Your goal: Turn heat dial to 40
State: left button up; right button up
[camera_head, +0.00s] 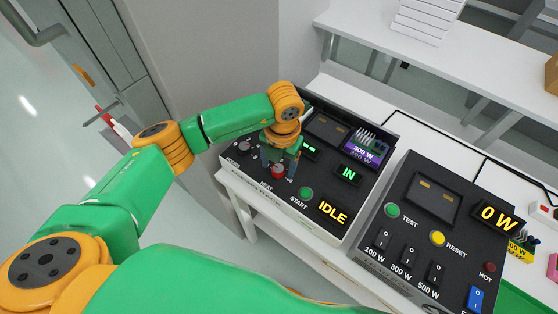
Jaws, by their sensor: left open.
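The heat dial (278,172) is a small red knob on the black top of the left control box (231,173), above a partly covered white label. My left gripper (279,165) points down over it, open, with one finger on each side of the dial. I cannot tell whether the fingers touch it. The arm and gripper hide part of the panel and the dial's scale, so its setting cannot be read. A green display (309,150) beside the gripper is partly covered. My right gripper is not in view.
A grey knob (244,146) sits left of the dial, and a green START button (306,193) sits right of it. An IDLE display (333,212) and IN display (349,174) are farther right. A second control box (408,207) stands close on the right.

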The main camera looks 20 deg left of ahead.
pick_arm(q)
jog(key=shift+w+f, duration=0.25)
jog(key=shift+f, duration=0.2)
jog(key=shift+s+r, duration=0.1)
grip_shut()
jog(key=shift+f+m+b, duration=0.2)
jog(key=shift+m+b, duration=0.7)
jog(key=shift+b, duration=0.2)
jog(key=m+b, duration=0.5)
jog(key=shift+f, duration=0.1)
jog(key=m+b, duration=0.2)
jog(key=m, duration=0.1)
jog(key=shift+b, duration=0.4)
jog(key=shift+a+r+m+b, duration=0.1)
jog(key=shift+r+m+b, duration=0.15)
jog(key=shift+m+b, duration=0.5)
jog(key=shift+m, duration=0.25)
grip_release()
